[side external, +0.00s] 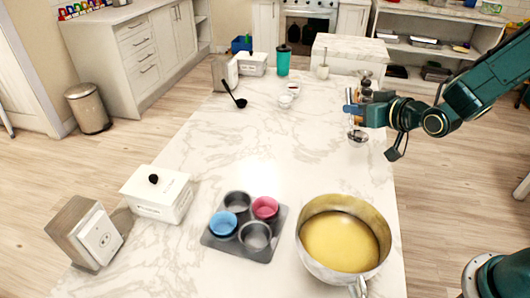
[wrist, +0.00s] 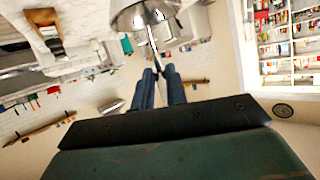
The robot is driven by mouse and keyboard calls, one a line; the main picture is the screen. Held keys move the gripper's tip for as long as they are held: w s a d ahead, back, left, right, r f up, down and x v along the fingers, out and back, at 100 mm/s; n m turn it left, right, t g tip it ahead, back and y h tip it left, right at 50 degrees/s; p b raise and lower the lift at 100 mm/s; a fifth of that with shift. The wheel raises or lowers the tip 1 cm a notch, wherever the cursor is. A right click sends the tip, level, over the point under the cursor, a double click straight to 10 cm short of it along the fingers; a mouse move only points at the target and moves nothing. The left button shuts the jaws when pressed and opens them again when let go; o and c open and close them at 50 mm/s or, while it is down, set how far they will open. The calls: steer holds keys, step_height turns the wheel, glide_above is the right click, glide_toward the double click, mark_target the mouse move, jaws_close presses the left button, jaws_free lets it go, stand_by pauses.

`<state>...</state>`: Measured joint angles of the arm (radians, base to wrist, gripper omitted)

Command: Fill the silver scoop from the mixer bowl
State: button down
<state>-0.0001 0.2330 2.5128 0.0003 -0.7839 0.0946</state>
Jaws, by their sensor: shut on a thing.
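The silver scoop (side external: 357,136) hangs below my gripper (side external: 352,108) over the far right part of the counter in the side view. My gripper is shut on its handle. In the wrist view, the blue fingers (wrist: 160,75) close around the thin handle, and the shiny scoop head (wrist: 142,15) shows at the top. I cannot see whether the scoop holds anything. The mixer bowl (side external: 309,210) stands at the near right of the counter, with yellow batter (side external: 338,240) inside. My gripper is well away from the bowl, toward the far end.
A muffin tin (side external: 263,256) with blue, pink and grey cups sits left of the bowl. A black ladle (side external: 236,97) and green tumbler (side external: 283,62) are farther back. The counter's middle is clear.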

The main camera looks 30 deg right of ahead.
steer(key=shift+r, duration=2.8)
steer(key=s+a+f+n+g+y, duration=0.3)
steer(key=a+n+y, duration=0.2)
steer(key=a, duration=0.3)
steer(key=s+a+f+n+g+y, duration=0.2)
steer(key=s+a+f+n+y, duration=0.1)
steer(key=a+n+y, duration=0.3)
steer(key=s+a+r+n+g+y, duration=0.1)
steer(key=s+a+r+n+g, duration=0.15)
steer(key=s+n+g, duration=0.3)
steer(key=s+a+r+n+g+y, duration=0.1)
steer(key=s+a+r+n+g, duration=0.15)
steer(key=s+n+g, duration=0.35)
steer(key=shift+m+g, duration=0.55)
steer(key=shift+g, duration=0.1)
steer(key=shift+w+d+f, duration=0.1)
steer(key=shift+d+f, duration=0.05)
steer(key=shift+f, duration=0.55)
steer(key=shift+w+d+f, duration=0.1)
steer(key=shift+d+f, duration=0.1)
steer(key=shift+f, duration=0.55)
steer(key=shift+w+d+f, duration=0.1)
steer(key=shift+d+f, duration=0.05)
steer(key=shift+f, duration=0.55)
steer(key=shift+f, duration=0.1)
steer(key=shift+f, duration=7.6)
